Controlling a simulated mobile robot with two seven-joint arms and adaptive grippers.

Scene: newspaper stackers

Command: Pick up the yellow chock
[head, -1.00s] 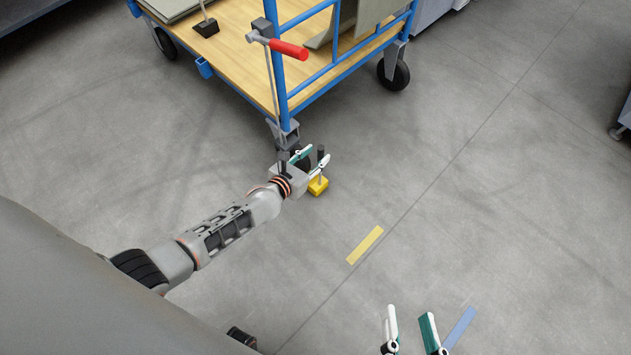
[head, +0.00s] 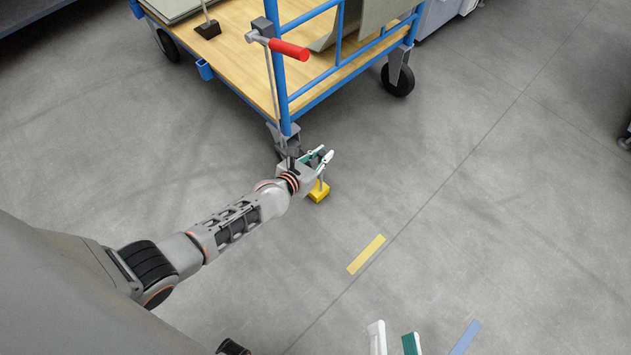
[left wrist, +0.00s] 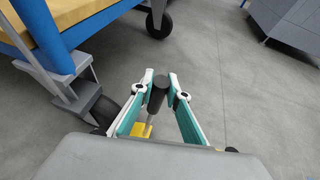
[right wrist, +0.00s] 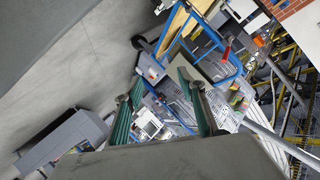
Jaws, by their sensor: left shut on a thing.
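The yellow chock (head: 318,193) is on or just above the floor beside the near corner of the cart; the contact with the floor is hard to tell. A thin post with a dark cylindrical grip rises from it. My left gripper (head: 325,155) is at the top of this post. In the left wrist view, its green-and-white fingers (left wrist: 160,85) are shut on the dark grip (left wrist: 157,94), and a bit of the yellow chock (left wrist: 141,131) shows below. My right gripper (head: 393,342) is open and empty at the bottom edge of the head view, its fingers (right wrist: 157,92) apart.
The blue-framed cart (head: 240,68) with a wooden deck stands just beyond the left gripper, its red-handled lever (head: 289,50) above. A yellow floor strip (head: 366,254) and a blue one (head: 465,338) lie to the right. The floor right of the cart is clear.

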